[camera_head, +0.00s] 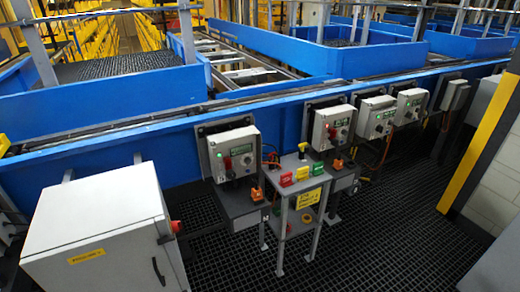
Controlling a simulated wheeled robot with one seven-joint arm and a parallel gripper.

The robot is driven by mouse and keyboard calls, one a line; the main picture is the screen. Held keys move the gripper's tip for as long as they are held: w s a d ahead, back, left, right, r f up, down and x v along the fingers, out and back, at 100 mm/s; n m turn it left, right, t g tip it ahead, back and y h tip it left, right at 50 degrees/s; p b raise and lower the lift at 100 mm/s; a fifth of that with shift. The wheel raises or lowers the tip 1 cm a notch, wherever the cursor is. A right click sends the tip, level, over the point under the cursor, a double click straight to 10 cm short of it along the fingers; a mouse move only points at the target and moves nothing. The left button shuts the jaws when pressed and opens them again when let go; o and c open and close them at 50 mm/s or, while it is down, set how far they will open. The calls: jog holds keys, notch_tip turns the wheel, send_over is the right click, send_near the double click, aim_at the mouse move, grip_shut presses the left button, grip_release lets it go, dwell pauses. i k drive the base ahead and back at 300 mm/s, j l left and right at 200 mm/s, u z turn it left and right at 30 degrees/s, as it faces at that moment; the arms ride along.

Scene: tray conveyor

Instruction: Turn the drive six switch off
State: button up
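Several grey control boxes are mounted along the blue conveyor side. The nearest control box (234,153) is left of centre and shows a green light, a small green display and a red-and-black switch. A second control box (332,126) has a green display and a dark switch with some red. A third control box (376,116) and a fourth control box (410,105) stand farther right, with small knobs and displays. The lettering is too small to read, so I cannot tell which is drive six or how its switch stands. My gripper is not in view.
A grey cabinet (98,228) with a yellow label and a red side knob (176,226) stands front left. A small stand (297,187) with coloured items and a yellow sign (308,198) stands before the boxes. A yellow-and-black post (478,150) rises right. Dark grating floor (375,245) is clear.

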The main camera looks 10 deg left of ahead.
aim_at(335, 142)
jog(key=i+l+u, duration=0.35)
jog(key=l+u, duration=0.15)
jog(key=l, duration=0.2)
jog(key=i+l+u, duration=0.1)
jog(key=l+u, duration=0.15)
jog(key=l, duration=0.1)
